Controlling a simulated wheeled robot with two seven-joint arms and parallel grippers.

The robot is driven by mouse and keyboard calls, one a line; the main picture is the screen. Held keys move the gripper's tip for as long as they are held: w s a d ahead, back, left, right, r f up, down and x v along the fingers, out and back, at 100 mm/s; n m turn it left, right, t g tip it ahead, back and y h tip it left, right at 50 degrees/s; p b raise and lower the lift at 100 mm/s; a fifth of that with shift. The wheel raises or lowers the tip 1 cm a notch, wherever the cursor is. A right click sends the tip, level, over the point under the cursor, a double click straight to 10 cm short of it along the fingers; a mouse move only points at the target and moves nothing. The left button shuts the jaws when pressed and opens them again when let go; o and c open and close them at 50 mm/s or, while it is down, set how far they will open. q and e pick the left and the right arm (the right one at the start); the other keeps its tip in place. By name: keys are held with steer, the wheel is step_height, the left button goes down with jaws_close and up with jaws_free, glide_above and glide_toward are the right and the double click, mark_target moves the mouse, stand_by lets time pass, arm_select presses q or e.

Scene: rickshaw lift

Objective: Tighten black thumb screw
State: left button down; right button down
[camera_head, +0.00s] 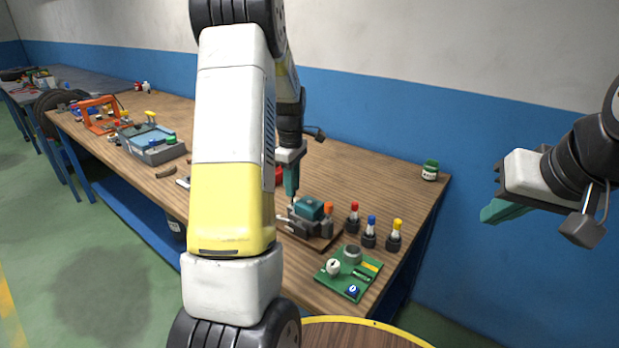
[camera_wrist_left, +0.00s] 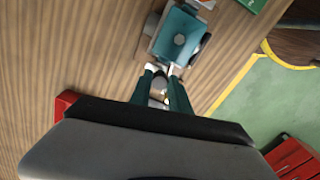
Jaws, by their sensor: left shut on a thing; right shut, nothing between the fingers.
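A small vise-like fixture (camera_head: 311,226) holds a teal block (camera_head: 308,208) on a brown base on the workbench. An orange knob (camera_head: 328,209) is at its right side. My left gripper (camera_head: 292,196) points down beside the block. In the left wrist view, its teal fingers (camera_wrist_left: 161,88) are shut on a small part with metallic and dark surfaces, next to the teal block (camera_wrist_left: 180,38). The fingers mostly hide this part, so I cannot tell whether it is the black thumb screw. My right gripper (camera_head: 503,210) is shut and empty, away at the right.
Several screwdrivers with red, blue and yellow tops (camera_head: 370,232) stand right of the fixture. A green board (camera_head: 348,272) lies in front of them. A green jar (camera_head: 430,170) stands near the bench's right end. A grey tray (camera_head: 150,143) is farther left.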

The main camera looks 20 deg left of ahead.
arm_select(q)
steer(key=m, duration=0.8)
steer(key=shift+a+m, duration=0.1)
steer(key=shift+m, duration=0.2)
steer(key=m, duration=0.4)
steer(key=shift+m, duration=2.3)
steer(key=c, duration=1.2)
jaws_free()
steer(key=shift+s, duration=0.1)
